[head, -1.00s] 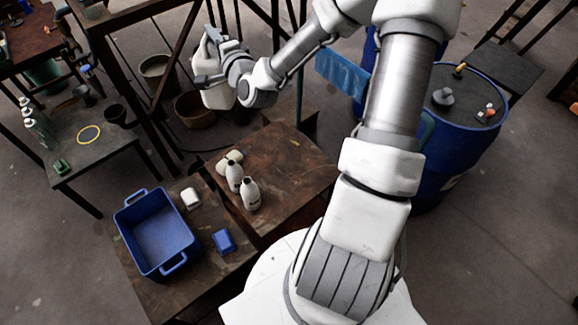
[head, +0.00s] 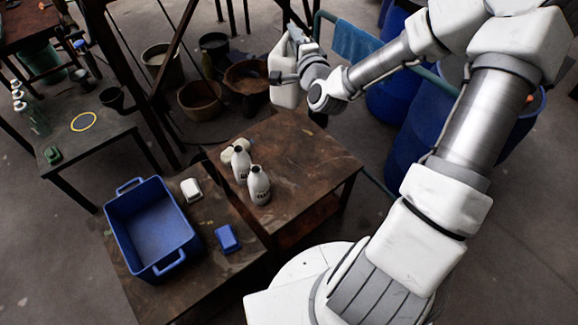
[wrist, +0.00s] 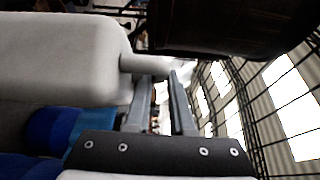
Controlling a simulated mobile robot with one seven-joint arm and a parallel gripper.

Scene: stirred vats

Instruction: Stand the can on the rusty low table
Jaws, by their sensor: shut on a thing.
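The can is a white jerrycan (head: 285,92), upright in the head view beyond the far edge of the rusty low table (head: 312,165). It looks held off the floor. My gripper (head: 284,77) is shut on it near its top. In the wrist view the can's pale body (wrist: 65,60) fills the upper left, and the fingers of my gripper (wrist: 157,72) close on its narrow handle part. My wrist partly hides the can in the head view. The table has a brown, worn top, with its middle and right side bare.
A nearer table holds a blue crate (head: 178,266), a white block (head: 191,190) and a blue box (head: 227,239). Blue drums (head: 410,140) stand right; buckets (head: 200,101) stand behind.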

